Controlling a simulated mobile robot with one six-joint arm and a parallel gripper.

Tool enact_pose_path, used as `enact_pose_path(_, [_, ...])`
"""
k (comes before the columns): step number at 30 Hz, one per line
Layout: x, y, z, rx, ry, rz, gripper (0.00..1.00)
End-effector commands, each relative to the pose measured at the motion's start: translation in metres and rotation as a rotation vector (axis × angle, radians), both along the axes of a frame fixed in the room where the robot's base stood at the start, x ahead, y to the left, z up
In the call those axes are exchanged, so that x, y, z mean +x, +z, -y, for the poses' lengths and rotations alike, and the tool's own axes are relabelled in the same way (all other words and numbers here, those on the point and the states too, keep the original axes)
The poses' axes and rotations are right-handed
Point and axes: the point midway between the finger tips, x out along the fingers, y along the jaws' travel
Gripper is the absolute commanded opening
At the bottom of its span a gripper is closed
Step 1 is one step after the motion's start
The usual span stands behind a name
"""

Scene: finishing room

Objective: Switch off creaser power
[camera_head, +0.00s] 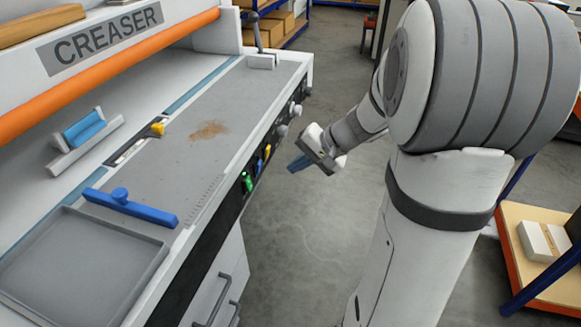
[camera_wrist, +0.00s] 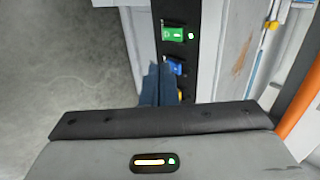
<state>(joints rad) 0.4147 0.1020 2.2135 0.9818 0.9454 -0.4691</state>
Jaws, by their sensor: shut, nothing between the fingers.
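The creaser (camera_head: 200,130) is a long grey and white machine with an orange bar and a label plate reading CREASER. Its dark front panel carries a green rocker switch (camera_head: 247,182), with a blue one (camera_head: 259,166) and a yellow one (camera_head: 267,152) beside it. In the wrist view the green switch (camera_wrist: 173,34) has a lit green lamp by it, and the blue switch (camera_wrist: 174,67) is partly covered by my fingers. My gripper (camera_head: 297,164) is shut and empty, in front of the panel; in the wrist view its blue fingers (camera_wrist: 158,84) show beside the blue switch. Contact cannot be told.
Several round knobs (camera_head: 283,130) stick out farther along the panel. Drawer handles (camera_head: 212,300) project below. The grey floor (camera_head: 295,240) beside the machine is clear.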

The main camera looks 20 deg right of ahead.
Motion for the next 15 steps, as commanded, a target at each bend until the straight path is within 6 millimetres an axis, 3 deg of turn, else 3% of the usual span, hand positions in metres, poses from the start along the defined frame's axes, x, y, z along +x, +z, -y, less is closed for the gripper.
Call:
enact_pose_path(9, [-0.006, 0.001, -0.006, -0.018, 0.023, -0.006, 0.00])
enact_pose_path(11, [-0.017, 0.003, -0.015, -0.051, 0.059, -0.017, 0.00])
enact_pose_path(15, [-0.065, 0.007, -0.041, -0.210, 0.207, -0.063, 0.00])
